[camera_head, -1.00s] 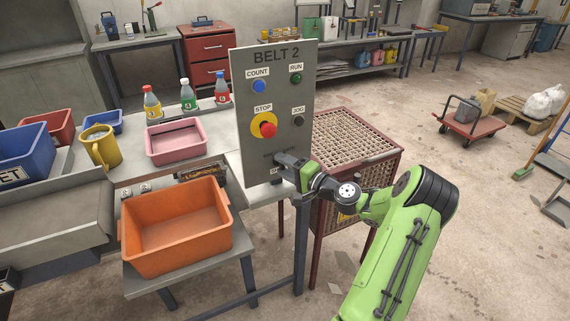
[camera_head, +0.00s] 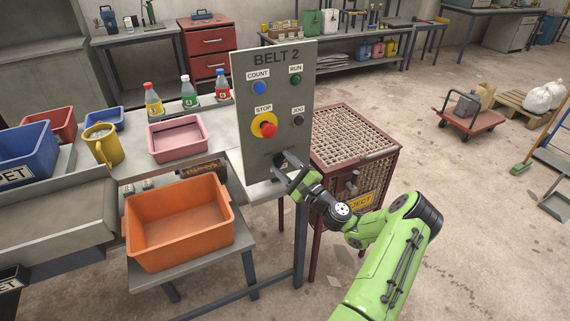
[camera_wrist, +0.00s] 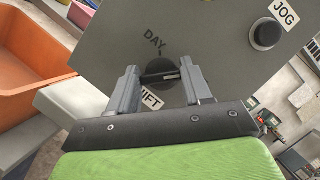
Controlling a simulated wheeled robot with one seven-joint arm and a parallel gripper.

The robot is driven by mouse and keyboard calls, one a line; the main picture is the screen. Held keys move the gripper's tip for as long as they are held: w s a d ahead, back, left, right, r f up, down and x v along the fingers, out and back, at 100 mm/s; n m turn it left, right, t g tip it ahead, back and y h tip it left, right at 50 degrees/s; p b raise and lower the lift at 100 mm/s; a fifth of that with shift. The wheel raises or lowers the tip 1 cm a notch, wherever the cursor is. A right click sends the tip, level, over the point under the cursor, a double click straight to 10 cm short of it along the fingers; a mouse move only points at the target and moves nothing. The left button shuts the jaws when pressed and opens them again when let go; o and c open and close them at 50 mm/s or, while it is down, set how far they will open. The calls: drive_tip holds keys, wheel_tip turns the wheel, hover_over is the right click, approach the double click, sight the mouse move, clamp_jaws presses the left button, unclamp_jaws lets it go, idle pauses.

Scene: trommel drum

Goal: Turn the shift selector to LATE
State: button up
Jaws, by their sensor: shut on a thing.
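The shift selector (camera_wrist: 161,73) is a dark round knob with a raised bar, low on the grey BELT 2 panel (camera_head: 300,75). In the wrist view my gripper (camera_wrist: 159,70) has one finger on each side of the bar and is shut on it. The word DAY (camera_wrist: 154,42) shows above the knob. Part of the SHIFT label (camera_wrist: 151,100) shows below, partly covered by my gripper. I see no LATE marking, and cannot tell which mark the knob points to. In the head view my gripper (camera_head: 286,164) covers most of the selector.
The panel also carries a red STOP button (camera_head: 268,130), a blue COUNT button (camera_head: 260,88), a green RUN button (camera_head: 296,80) and a black JOG button (camera_wrist: 267,33). A dark red mesh-topped cage (camera_head: 352,133) stands right behind my wrist. An orange bin (camera_head: 180,225) is at left.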

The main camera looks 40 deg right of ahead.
drive_tip(key=shift+f+m, duration=0.15)
drive_tip(key=shift+m, duration=0.55)
drive_tip(key=o, duration=1.1)
drive_tip(key=shift+c, duration=0.2)
drive_tip(key=p+v, duration=0.1)
drive_tip(key=v, duration=1.4)
drive_tip(key=shift+s+a+f, duration=0.2)
drive_tip(key=shift+s+f, duration=0.1)
